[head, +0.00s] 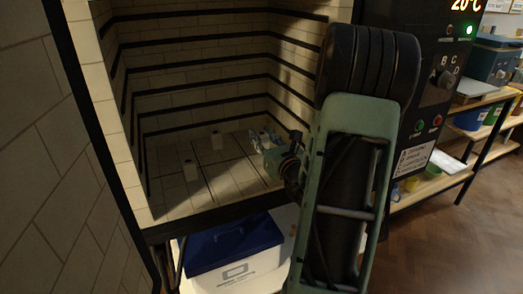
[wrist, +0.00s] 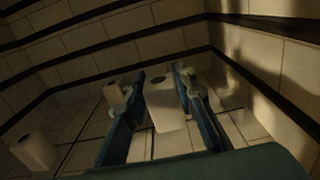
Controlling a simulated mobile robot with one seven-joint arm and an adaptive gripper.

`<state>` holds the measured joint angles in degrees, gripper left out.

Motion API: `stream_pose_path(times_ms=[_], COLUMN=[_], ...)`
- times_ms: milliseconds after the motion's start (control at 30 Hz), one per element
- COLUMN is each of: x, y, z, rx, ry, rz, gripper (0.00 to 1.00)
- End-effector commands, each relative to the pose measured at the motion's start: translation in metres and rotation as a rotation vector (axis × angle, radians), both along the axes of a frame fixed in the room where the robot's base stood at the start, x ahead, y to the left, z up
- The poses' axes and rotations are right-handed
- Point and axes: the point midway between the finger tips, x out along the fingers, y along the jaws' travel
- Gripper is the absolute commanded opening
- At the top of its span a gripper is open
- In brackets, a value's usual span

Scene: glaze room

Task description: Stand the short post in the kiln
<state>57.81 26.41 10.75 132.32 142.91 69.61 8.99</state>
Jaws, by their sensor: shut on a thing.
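The kiln (head: 200,105) stands open, and my gripper (head: 262,138) reaches inside it, low over the right part of its floor. In the wrist view, my gripper (wrist: 162,88) is shut on a pale post (wrist: 166,108), taken to be the short post. The post is roughly upright between the two blue-green fingers, with a dark hole in its top. I cannot tell whether its base touches the kiln floor. In the head view my gripper mostly hides it.
Two other pale posts stand on the kiln floor, one nearer the front (head: 190,170) and one farther back (head: 217,140). Tiled walls with dark grooves enclose the space. The front left floor is clear. A blue-lidded box (head: 233,243) sits below the kiln.

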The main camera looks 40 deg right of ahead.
Motion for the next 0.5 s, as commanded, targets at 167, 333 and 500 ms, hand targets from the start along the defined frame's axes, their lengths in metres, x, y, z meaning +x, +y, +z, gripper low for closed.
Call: stream_pose_path(times_ms=[167, 333, 500], x=[0.0, 0.0, 0.0], y=[0.0, 0.0, 0.0], z=[-0.025, -0.037, -0.036], rx=[0.003, 0.0, -0.001], ry=[0.0, -0.001, -0.001], rz=[0.0, 0.001, 0.001], gripper=[0.0, 0.0, 0.0])
